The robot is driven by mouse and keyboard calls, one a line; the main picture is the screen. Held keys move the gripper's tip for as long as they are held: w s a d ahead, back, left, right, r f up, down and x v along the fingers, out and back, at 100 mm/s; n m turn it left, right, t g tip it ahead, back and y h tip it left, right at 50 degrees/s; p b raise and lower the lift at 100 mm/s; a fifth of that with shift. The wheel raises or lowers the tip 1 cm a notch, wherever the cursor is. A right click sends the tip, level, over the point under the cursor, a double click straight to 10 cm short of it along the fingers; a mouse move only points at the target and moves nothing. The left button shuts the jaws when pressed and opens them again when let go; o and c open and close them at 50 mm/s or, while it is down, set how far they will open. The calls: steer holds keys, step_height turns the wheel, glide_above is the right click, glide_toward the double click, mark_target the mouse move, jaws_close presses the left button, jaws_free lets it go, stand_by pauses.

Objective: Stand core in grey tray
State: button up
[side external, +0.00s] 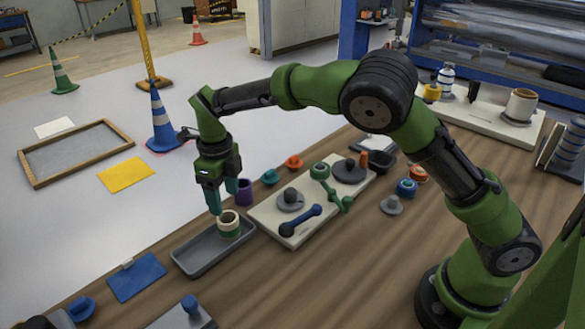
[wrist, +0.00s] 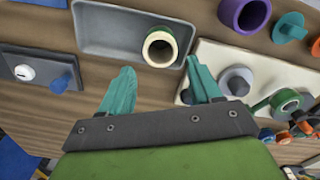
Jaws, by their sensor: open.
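A cream core with a green band (side external: 229,225) stands upright in the grey tray (side external: 186,262), at the tray's right end. In the wrist view the core (wrist: 151,56) shows its open top and dark hollow, close to the right wall of the grey tray (wrist: 100,42). My gripper (side external: 222,200) is above the core, with its teal fingers pointing down. In the wrist view my gripper (wrist: 160,73) has its fingers spread with nothing between them, and the core appears beyond the tips, apart from them.
A purple ring (side external: 244,192) stands behind the tray. A blue pad (side external: 137,277) lies to its left.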

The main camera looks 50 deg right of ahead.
steer(key=s+d+r+n+t+y, duration=0.1)
steer(key=s+d+r+n, duration=0.3)
steer(key=r+n, duration=0.15)
steer(key=s+d+r+n+t+y, duration=0.1)
steer(key=s+d+r+n+y, duration=0.1)
steer(key=s+d+r+n, duration=0.4)
steer(key=s+d+r+n+t, duration=0.1)
steer(key=s+n+t, duration=0.1)
steer(key=s+n, duration=0.5)
steer(key=s+d+r+n+t+h, duration=0.1)
steer(key=s+d+n+t, duration=0.1)
steer(key=s+n, duration=0.5)
steer(key=shift+s+n+t, duration=0.3)
steer(key=shift+n+t, duration=0.3)
steer(key=shift+n, duration=0.35)
steer(key=shift+d+r, duration=0.1)
steer(key=shift+r, duration=0.05)
